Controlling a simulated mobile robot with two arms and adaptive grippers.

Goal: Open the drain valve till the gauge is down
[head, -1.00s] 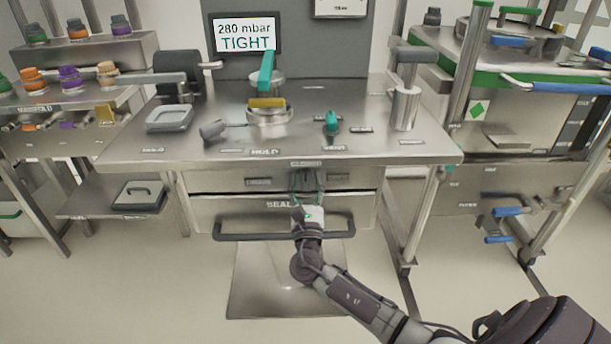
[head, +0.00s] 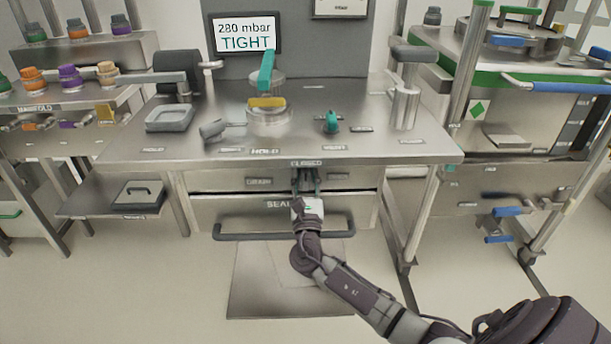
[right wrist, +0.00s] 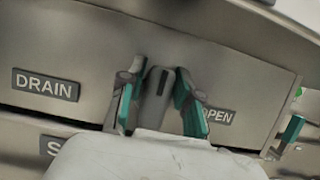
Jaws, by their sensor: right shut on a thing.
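The drain valve's grey handle (right wrist: 158,92) has a dark slot and points up from the panel under the worktop, between the DRAIN plate (right wrist: 45,85) and the OPEN plate (right wrist: 217,116). My right gripper (head: 307,178) is shut on this handle, one teal-padded finger on each side in the right wrist view (right wrist: 160,100). In the head view the fingers mostly hide the handle, below the CLOSED label (head: 306,163). The gauge screen (head: 246,37) reads 280 mbar, TIGHT. My left gripper is not in view.
Below the panel is a drawer front (head: 240,213) with a dark bar handle (head: 262,237). The worktop (head: 370,145) above carries a clear vessel with a yellow part (head: 267,102) and a teal vent knob (head: 331,122). Side racks stand left and right.

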